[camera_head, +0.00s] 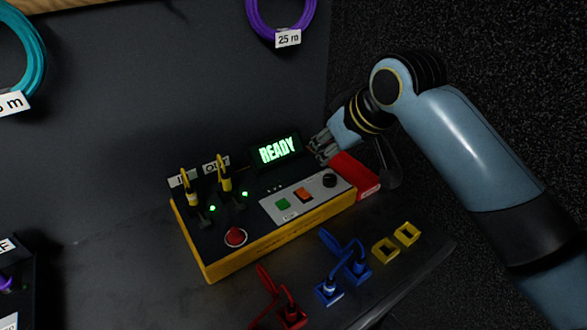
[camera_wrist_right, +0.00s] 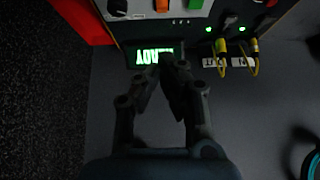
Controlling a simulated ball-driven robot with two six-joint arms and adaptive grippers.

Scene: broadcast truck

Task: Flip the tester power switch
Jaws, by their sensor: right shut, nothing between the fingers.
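The tester (camera_head: 225,268) is a yellow-sided box with a dark top, on the grey work surface. Its display (camera_head: 278,150) glows green with READY; it also shows upside down in the wrist view (camera_wrist_right: 150,54). A light panel on the tester holds a green switch (camera_head: 283,204), an orange switch (camera_head: 303,195) and a black knob (camera_head: 329,180). I cannot read which is the power switch. A red button (camera_head: 235,237) is at the front left. My right gripper (camera_head: 314,152) is shut and empty beside the display's right edge; in the wrist view its fingertips (camera_wrist_right: 172,62) overlap the display.
Two yellow-topped cable plugs (camera_head: 192,198) stand in the tester's left part beside lit green lamps. A red block (camera_head: 357,174) is at its right end. A purple coil (camera_head: 280,22) hangs behind.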

